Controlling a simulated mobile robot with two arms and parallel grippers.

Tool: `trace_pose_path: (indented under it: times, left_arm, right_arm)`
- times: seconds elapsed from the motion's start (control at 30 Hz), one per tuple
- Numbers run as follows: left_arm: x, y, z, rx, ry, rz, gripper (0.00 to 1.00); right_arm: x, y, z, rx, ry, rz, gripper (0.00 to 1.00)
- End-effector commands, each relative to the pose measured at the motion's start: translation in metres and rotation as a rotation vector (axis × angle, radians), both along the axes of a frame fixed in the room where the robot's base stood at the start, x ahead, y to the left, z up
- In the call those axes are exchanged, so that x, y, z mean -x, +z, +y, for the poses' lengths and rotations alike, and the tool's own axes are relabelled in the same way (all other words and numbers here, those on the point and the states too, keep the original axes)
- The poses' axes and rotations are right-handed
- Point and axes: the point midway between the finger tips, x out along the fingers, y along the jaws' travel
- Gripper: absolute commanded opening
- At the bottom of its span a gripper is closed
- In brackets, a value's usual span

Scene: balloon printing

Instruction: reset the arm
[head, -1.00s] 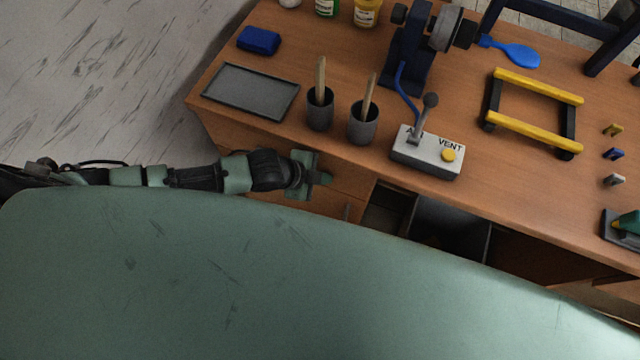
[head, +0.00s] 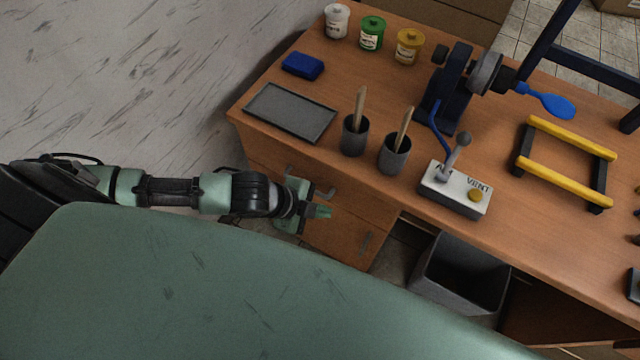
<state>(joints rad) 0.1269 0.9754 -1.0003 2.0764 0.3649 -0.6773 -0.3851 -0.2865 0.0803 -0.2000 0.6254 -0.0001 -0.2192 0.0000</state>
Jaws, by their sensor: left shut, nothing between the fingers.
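My left arm comes in from the left, over my green body shell. My left gripper (head: 318,211) is shut and empty. It hangs in front of the desk's drawers, apart from the things on the desk top (head: 290,155). My right arm and gripper do not show.
The desk holds a grey tray (head: 290,112), a blue block (head: 303,65), two dark cups (head: 355,135) with wooden handles, a control box (head: 455,190) with lever, a machine with a blue balloon (head: 553,102), a yellow-barred frame (head: 570,150) and paint jars (head: 372,33). A bin (head: 460,280) stands under the desk.

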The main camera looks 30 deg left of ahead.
Motion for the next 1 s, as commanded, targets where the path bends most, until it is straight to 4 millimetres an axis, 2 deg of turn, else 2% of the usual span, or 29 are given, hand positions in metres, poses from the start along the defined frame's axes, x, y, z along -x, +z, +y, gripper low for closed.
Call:
trace_pose_path:
  times: [0.33, 0.47, 0.57, 0.63, 0.8, 1.0]
  left_arm:
    - [0.004, 0.007, 0.001, 0.004, 0.004, 0.003, 0.00]
    - [0.006, 0.017, -0.025, 0.049, 0.058, 0.016, 0.00]
    - [0.007, 0.035, -0.051, 0.116, 0.186, 0.047, 0.00]
    - [0.008, 0.049, -0.057, 0.160, 0.327, 0.086, 0.00]
    - [0.019, 0.063, -0.033, 0.206, 0.655, 0.190, 0.00]
    - [0.048, 0.062, 0.008, 0.207, 0.966, 0.309, 0.00]
  right_arm:
    - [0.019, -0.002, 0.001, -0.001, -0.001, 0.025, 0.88]
    - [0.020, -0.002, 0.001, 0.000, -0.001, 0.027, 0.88]
    - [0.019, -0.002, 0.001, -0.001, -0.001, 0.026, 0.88]
    - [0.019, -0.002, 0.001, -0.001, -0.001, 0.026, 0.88]
    - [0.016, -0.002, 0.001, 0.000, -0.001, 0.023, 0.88]
    - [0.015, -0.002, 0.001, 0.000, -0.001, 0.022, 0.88]
